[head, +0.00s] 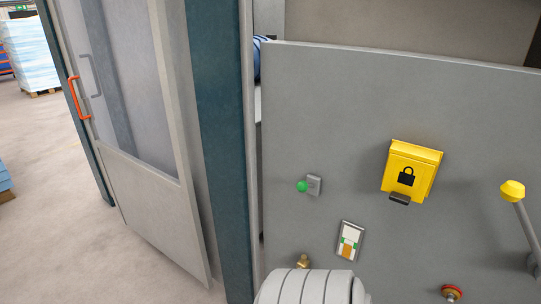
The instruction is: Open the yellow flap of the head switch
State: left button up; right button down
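The yellow flap (408,172) with a black padlock symbol sits on the grey panel (345,130), right of the middle in the head view. It appears shut, lying over its housing, with a yellow top edge above it. A small dark tab (399,198) sticks out at its lower edge. What lies behind the flap is hidden. Neither my left nor my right gripper shows in the head view.
A yellow-tipped lever (513,191) juts out at the right. A glazed door (130,130) with an orange handle (76,97) stands at left.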

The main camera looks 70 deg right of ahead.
aim_at(407, 179)
jog(key=z, duration=3.4)
jog(key=k, duration=0.5)
jog(key=z, duration=1)
jog(key=i, duration=0.7)
jog(key=u, duration=0.1)
